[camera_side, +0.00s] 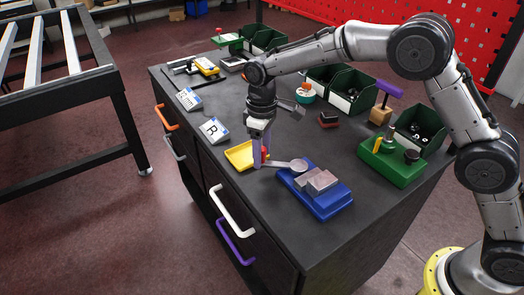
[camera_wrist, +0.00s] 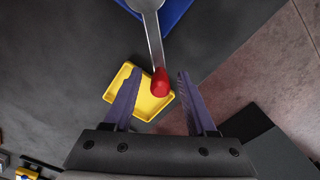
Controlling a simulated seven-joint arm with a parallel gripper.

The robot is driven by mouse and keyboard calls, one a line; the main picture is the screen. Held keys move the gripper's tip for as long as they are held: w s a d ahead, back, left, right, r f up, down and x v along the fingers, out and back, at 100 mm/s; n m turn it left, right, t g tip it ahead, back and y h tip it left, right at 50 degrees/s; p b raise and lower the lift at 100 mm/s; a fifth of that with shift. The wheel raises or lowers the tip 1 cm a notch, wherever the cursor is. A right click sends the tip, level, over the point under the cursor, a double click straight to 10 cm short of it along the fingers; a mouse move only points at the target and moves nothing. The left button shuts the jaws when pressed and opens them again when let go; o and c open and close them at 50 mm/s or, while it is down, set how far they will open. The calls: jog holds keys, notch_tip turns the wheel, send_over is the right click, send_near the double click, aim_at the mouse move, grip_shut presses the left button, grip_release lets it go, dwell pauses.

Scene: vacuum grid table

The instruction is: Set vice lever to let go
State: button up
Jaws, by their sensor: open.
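The vice has a blue base (camera_side: 322,203) and grey jaw blocks (camera_side: 318,182), near the front edge of the table; a corner of the blue base shows at the top of the wrist view (camera_wrist: 178,12). Its grey lever (camera_side: 277,164) reaches left from a round grey hub (camera_side: 299,165) and ends in a red knob (camera_wrist: 159,84). My gripper (camera_side: 259,158) points down at the knob end with purple fingers. In the wrist view my gripper (camera_wrist: 159,75) is open, one finger on each side of the red knob. No contact with either finger shows there.
A shallow yellow tray (camera_side: 233,154) lies beside the knob, below it in the wrist view. Two labelled signs (camera_side: 213,130) stand to the left. A green fixture (camera_side: 397,163) and dark green bins (camera_side: 354,91) stand right and behind.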

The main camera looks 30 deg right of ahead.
grip_shut()
dwell(1.3)
